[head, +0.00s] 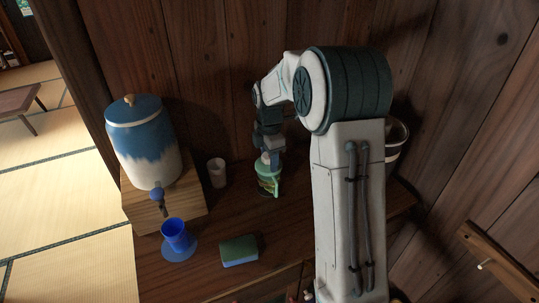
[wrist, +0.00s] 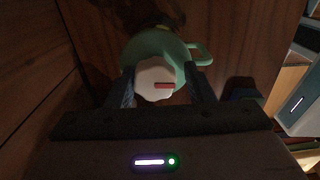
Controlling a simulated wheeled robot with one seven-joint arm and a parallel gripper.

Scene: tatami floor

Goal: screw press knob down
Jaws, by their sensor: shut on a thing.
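The press has a light green body (head: 268,181) with a side handle and stands on the wooden counter against the wall. It also shows in the wrist view (wrist: 190,50), with its handle to the right. Its knob (wrist: 153,78) is whitish, with a red mark on its face. My gripper (wrist: 160,88) has one dark finger on each side of the knob and is shut on it. In the head view my gripper (head: 270,158) is directly above the press, and the knob is mostly hidden there.
A blue-and-white dispenser (head: 146,150) stands on a wooden box (head: 152,211) at left. Nearby are a white cup (head: 217,172), a blue cup (head: 177,233) on a blue saucer (head: 181,256) and a green-blue sponge (head: 239,249). A pale container (head: 397,138) is partly behind my arm.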

